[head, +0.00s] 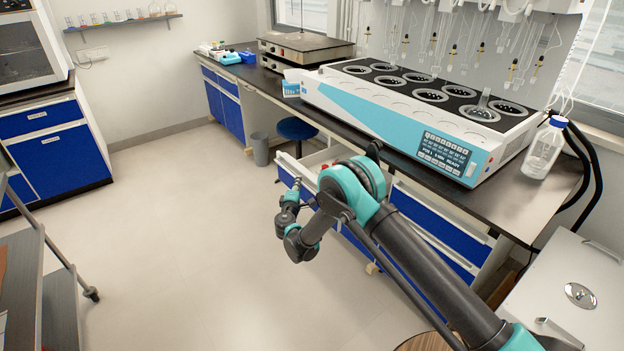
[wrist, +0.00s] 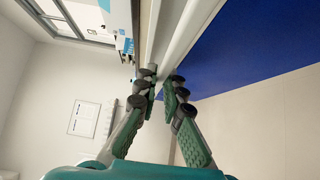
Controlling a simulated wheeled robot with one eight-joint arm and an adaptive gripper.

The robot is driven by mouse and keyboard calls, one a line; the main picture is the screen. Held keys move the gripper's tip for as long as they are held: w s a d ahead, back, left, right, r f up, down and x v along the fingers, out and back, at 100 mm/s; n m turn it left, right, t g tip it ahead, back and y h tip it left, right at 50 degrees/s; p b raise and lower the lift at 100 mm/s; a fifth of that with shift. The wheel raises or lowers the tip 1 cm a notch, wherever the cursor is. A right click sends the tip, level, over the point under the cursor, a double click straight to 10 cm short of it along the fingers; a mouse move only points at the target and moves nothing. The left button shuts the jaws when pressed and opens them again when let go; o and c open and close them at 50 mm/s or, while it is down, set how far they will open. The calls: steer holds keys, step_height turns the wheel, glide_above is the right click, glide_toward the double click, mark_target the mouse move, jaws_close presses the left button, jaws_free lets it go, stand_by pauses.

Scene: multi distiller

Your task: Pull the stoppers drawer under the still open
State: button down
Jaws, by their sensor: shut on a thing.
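The drawer (head: 283,173) under the bench with the still stands pulled out from the cabinet. Its pale inside and blue front show just left of my arm, and my arm hides part of it. No label on it can be read. My gripper (head: 297,184) is at the drawer's front. In the wrist view my gripper (wrist: 160,84) is shut on the pale upper edge of the drawer, beside the blue front (wrist: 245,45). The still (head: 400,115), white and light blue with several round wells, stands on the bench above.
A blue stool (head: 298,129) and a grey bin (head: 260,149) stand beyond the drawer. Other blue drawers (head: 430,222) lie behind my arm. A grey cart (head: 45,255) is at the left. The floor (head: 170,220) between is clear.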

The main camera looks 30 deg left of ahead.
steer(key=shift+s+a, duration=0.25)
steer(key=shift+s, duration=0.4)
steer(key=shift+s+a, duration=0.2)
steer(key=shift+s, duration=0.4)
steer(key=shift+s+a, duration=0.25)
steer(key=shift+s, duration=0.4)
steer(key=c, duration=1.6)
jaws_free()
steer(key=shift+c, duration=0.2)
steer(key=v, duration=1.2)
steer(key=shift+a, duration=0.1)
